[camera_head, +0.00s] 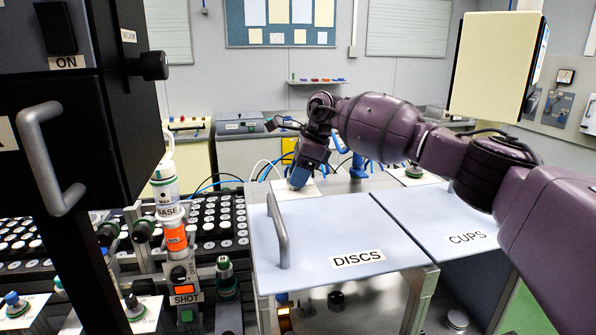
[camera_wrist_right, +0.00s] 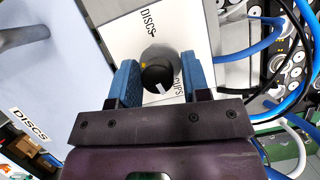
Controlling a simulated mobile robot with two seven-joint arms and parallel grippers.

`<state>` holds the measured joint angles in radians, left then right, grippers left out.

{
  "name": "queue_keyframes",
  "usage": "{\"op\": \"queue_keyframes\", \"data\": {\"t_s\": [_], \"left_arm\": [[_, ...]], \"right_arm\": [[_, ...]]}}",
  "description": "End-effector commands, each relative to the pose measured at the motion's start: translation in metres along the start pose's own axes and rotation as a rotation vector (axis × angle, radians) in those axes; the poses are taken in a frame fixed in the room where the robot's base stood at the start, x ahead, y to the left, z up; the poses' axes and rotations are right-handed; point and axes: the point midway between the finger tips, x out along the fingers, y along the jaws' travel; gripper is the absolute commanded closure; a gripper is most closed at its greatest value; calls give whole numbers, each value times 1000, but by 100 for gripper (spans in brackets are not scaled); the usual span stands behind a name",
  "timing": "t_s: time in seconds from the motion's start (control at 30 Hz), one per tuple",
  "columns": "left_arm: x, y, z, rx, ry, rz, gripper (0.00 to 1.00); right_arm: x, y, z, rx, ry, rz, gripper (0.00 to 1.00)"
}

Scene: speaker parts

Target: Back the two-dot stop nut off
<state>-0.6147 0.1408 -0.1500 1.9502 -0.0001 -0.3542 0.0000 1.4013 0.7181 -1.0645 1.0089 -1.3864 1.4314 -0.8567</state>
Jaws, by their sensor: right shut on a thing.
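My right gripper (camera_head: 300,176) reaches down at the back of the DISCS lid in the head view. In the right wrist view its blue fingers (camera_wrist_right: 158,84) are shut on a black selector knob (camera_wrist_right: 158,70). The knob has a white pointer line and a yellow mark, and sits on a white plate (camera_wrist_right: 140,38) lettered DISCS and CUPS. In the head view the gripper hides this knob. I cannot make out a two-dot stop nut; small knobs on white plates (camera_head: 134,304) at the lower left are too small to read for dots. My left gripper is not in view.
The DISCS lid (camera_head: 325,235) with its grey handle (camera_head: 278,230) and the CUPS lid (camera_head: 440,215) lie in front. A black cabinet (camera_head: 70,130) fills the left. A bottle stack marked BASE (camera_head: 168,200) stands beside trays of parts. Blue hoses (camera_wrist_right: 262,48) run right of the plate.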

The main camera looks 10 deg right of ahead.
Motion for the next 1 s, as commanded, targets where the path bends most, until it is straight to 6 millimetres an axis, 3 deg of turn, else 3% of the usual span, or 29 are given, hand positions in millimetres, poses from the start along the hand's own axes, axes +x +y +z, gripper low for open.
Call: {"op": "queue_keyframes", "data": {"t_s": [0.5,1.0], "left_arm": [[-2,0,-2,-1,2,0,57],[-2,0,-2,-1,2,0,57]], "right_arm": [[2,-3,0,-338,2,142,81],[2,-3,0,-418,4,175,81]]}}
